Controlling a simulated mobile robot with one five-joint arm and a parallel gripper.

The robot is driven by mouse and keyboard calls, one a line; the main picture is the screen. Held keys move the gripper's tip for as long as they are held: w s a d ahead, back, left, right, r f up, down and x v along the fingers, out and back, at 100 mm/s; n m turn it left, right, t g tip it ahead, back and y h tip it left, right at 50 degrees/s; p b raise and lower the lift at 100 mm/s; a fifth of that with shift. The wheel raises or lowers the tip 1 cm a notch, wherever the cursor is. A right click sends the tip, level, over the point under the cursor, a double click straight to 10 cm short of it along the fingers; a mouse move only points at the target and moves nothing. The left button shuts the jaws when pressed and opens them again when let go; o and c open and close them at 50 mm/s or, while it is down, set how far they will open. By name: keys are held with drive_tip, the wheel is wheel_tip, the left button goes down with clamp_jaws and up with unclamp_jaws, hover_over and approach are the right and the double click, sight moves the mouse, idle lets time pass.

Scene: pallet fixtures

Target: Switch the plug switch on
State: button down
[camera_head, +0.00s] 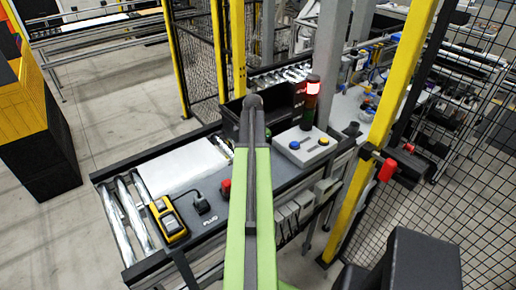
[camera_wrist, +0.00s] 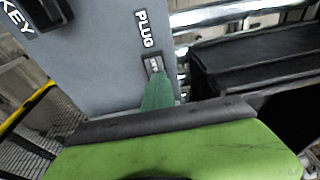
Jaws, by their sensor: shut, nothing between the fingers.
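The plug switch (camera_wrist: 154,64) is a small pale piece with dark marks on a grey panel (camera_wrist: 105,75), just below the white PLUG label in the wrist view. My gripper (camera_wrist: 157,82) shows as a green finger shape pointing at the switch. It is shut and empty. Its tip covers the lower edge of the switch; I cannot tell whether they touch. The switch's on or off position is too small to read. In the head view my green arm hides part of the panel, and I cannot make out the plug switch or my gripper's fingers there.
A KEY label and black part (camera_wrist: 45,12) sit at the panel's upper left. A dark bin (camera_wrist: 235,80) stands right of the panel. In the head view, a yellow handheld device (camera_head: 168,218), a button box (camera_head: 305,146) and a yellow post (camera_head: 385,130) stand around my arm.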

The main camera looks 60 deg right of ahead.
drive_tip(key=shift+s+a+f, duration=0.3)
drive_tip(key=shift+s+a, duration=0.1)
drive_tip(key=shift+s, duration=0.25)
drive_tip(key=shift+w+a, duration=0.1)
drive_tip(key=shift+a, duration=0.15)
drive_tip(key=shift+w, duration=0.1)
drive_tip(key=shift+w+d+r+p, duration=0.1)
drive_tip(key=shift+w+r+p, duration=0.1)
drive_tip(key=shift+r+p, duration=0.4)
drive_tip(key=p+v, duration=0.3)
drive_tip(key=d+p+v, duration=0.1)
drive_tip(key=p+v, duration=0.1)
drive_tip(key=shift+w+a+r, duration=0.1)
drive_tip(key=shift+w, duration=0.05)
drive_tip(key=w+a+p+v, duration=0.1)
drive_tip(key=p+v, duration=0.7)
